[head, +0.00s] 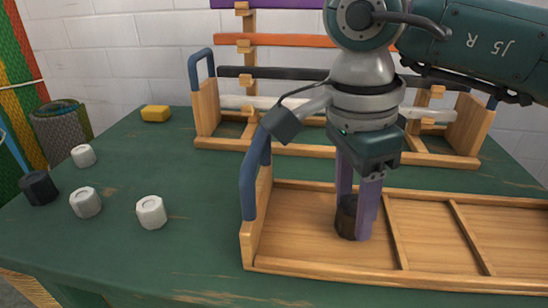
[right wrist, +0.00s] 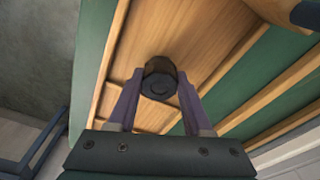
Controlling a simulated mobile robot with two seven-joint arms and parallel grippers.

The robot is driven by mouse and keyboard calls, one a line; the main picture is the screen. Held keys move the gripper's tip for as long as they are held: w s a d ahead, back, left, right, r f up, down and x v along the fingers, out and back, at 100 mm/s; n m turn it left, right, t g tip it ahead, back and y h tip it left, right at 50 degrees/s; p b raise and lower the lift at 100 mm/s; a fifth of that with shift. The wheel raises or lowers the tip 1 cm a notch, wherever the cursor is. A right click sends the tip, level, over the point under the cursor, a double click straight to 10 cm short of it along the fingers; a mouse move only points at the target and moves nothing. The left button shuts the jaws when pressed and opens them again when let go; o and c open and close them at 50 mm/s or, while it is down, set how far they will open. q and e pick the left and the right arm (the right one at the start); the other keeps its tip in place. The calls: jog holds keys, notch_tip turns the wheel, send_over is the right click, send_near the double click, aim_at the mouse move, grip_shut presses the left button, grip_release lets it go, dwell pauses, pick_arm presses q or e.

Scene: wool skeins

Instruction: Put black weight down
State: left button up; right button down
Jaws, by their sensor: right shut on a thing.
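My right gripper (head: 359,212) points straight down into the wooden tray (head: 300,199), its purple fingers shut on a black weight (head: 346,217). That weight is in the tray's left compartment, close to a divider; it looks to be at or very near the tray floor, but I cannot tell whether it touches. In the right wrist view the black weight (right wrist: 159,80) sits between the two fingertips (right wrist: 160,88). Another black weight (head: 39,188) stands on the green table at the far left. My left gripper is not in view.
White weights (head: 83,156), (head: 86,202) and (head: 151,212) stand on the green table (head: 190,262) left of the tray. A yellow block (head: 155,113) lies further back. A wooden rack (head: 207,107) with coloured bars stands behind the tray. A blue handle (head: 251,178) rises at the tray's left end.

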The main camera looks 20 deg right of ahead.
aim_at(343, 207)
jog(key=shift+r, duration=0.1)
jog(key=shift+w+f, duration=0.1)
jog(key=shift+f, duration=0.1)
jog(key=shift+c, duration=1.6)
grip_release()
jog(key=shift+r, duration=0.1)
jog(key=shift+r, duration=0.55)
notch_tip(343, 207, up, 11)
jog(key=a+p, duration=0.1)
jog(key=p, duration=0.2)
jog(key=shift+a, duration=0.15)
